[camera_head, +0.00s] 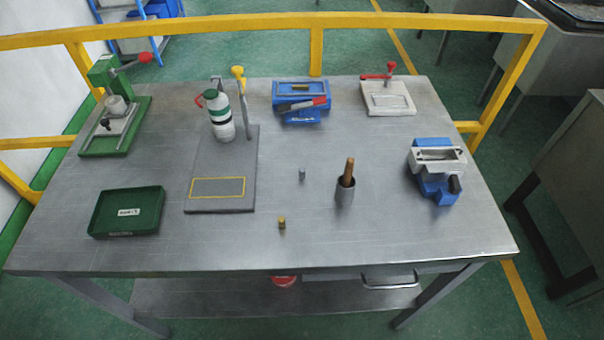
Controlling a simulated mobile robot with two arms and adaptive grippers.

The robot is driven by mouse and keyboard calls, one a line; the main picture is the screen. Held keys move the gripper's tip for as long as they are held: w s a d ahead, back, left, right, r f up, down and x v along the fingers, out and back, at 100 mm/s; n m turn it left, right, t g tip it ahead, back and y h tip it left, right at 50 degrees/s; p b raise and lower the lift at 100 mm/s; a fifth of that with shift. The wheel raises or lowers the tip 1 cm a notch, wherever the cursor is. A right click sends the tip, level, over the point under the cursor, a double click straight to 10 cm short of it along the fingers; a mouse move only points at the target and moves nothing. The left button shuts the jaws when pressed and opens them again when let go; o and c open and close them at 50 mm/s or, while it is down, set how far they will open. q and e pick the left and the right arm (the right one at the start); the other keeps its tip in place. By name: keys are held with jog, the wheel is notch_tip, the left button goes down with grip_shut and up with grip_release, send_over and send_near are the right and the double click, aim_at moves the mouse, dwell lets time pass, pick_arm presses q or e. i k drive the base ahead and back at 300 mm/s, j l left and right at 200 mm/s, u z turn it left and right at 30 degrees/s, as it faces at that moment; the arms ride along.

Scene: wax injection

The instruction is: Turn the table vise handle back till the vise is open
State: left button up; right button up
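The table vise (434,182) stands on the right part of the metal table. It has a blue body and silver-grey jaws (438,153). Its handle shows as a dark piece (454,185) at the front right of the vise, facing the near edge of the table. A darker strip shows between the jaws, but the picture is too small to tell how wide the gap is. Neither of my grippers is in view, and nothing touches the vise.
On the metal table (300,240), a grey cup with a wooden-handled tool (345,190) stands left of the vise. A white plate with a red clamp (388,98) is behind it. A green tray (150,222) lies front left. A yellow rail (440,22) runs behind. Free surface surrounds the vise.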

aim_at(454, 187)
jog(key=z, duration=1.2)
